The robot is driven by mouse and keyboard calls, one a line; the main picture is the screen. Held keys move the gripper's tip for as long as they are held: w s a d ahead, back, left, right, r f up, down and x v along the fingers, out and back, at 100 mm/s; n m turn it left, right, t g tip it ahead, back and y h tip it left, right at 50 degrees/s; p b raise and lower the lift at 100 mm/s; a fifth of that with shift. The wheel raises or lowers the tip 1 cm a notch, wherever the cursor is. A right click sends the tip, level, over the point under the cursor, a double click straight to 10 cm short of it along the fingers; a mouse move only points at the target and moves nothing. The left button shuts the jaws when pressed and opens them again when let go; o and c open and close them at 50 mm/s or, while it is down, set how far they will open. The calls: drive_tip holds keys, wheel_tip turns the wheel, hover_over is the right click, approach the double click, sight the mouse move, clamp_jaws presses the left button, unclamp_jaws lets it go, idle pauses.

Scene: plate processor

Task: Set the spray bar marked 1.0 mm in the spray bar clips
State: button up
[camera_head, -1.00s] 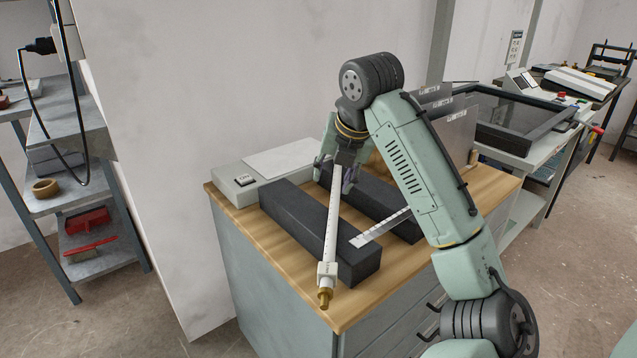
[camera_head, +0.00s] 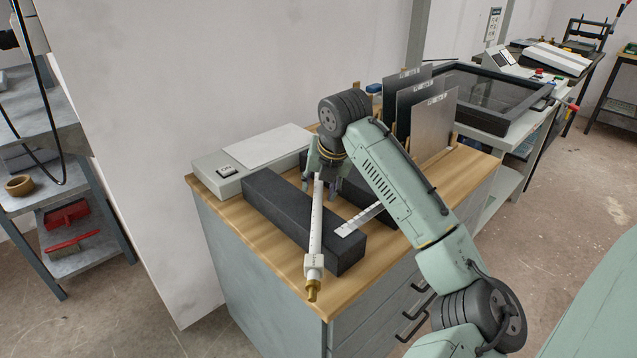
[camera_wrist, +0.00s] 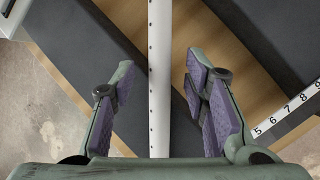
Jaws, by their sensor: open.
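A white spray bar (camera_head: 316,230) with a brass end fitting (camera_head: 312,290) lies across two black blocks (camera_head: 300,222) on a wooden cabinet top. Its marking is too small to read. My gripper (camera_head: 325,178) is over the bar's far part. In the wrist view my gripper (camera_wrist: 160,64) is open, and the bar (camera_wrist: 160,100) runs lengthwise between its fingers, apart from both. I cannot tell how far the fingertips reach below the bar. No spray bar clips can be made out.
Upright plates (camera_head: 432,125) stand in a rack at the back right. A wall is close behind the cabinet.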

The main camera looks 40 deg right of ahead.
drive_tip(key=shift+w+f, duration=0.15)
drive_tip(key=shift+f, duration=0.25)
clamp_jaws()
idle(0.4)
